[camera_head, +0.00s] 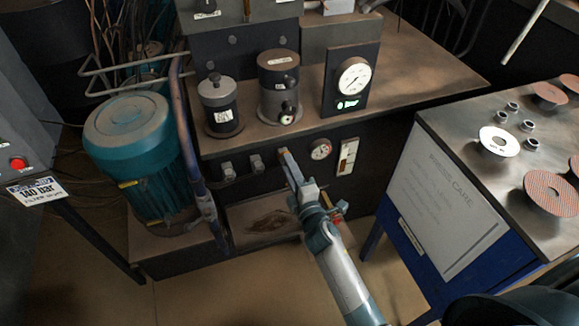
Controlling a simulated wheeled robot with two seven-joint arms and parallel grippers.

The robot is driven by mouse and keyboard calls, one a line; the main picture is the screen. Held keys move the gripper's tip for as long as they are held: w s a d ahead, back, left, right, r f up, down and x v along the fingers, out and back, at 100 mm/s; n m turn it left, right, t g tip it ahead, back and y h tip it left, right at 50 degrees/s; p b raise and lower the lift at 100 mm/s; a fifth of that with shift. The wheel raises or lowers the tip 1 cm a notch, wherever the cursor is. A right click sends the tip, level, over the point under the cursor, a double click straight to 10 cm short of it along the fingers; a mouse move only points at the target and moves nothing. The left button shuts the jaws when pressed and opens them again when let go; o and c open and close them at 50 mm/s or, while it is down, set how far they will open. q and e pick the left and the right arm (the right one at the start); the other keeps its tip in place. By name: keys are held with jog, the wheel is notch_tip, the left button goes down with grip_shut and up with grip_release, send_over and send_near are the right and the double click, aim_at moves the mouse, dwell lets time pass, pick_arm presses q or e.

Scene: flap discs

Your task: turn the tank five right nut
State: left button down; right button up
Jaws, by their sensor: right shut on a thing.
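Two small grey nut-like fittings, one on the left (228,170) and one in the middle (257,162), stick out in a row from the dark front of the bench, below its top edge. My right gripper (286,158) reaches up from the bottom of the view to the right end of this row. Its fingers are shut on the right nut, which they mostly hide. I cannot read a tank number beside the row. My left gripper is not in view.
A round gauge (320,149) and a white-faced indicator (347,156) sit just right of my gripper. A teal motor (132,140) and an upright pipe (190,150) stand left. A blue-framed table (455,130) with discs and small metal rings stands right.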

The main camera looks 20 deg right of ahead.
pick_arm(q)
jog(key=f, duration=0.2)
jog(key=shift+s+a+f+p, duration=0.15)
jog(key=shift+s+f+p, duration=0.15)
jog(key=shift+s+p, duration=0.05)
pick_arm(e)
jog(key=m, duration=0.3)
jog(key=shift+f, duration=0.1)
jog(key=o, duration=1)
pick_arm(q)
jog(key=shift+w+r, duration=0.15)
pick_arm(e)
jog(key=shift+o, duration=0.2)
jog(key=shift+s, duration=0.1)
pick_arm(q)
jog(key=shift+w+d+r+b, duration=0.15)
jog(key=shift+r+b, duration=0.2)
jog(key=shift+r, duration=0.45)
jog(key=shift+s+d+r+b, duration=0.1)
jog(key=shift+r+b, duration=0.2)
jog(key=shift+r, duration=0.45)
pick_arm(e)
jog(key=s, duration=1.7)
jog(key=shift+s+d, duration=0.15)
jog(key=shift+d, duration=0.15)
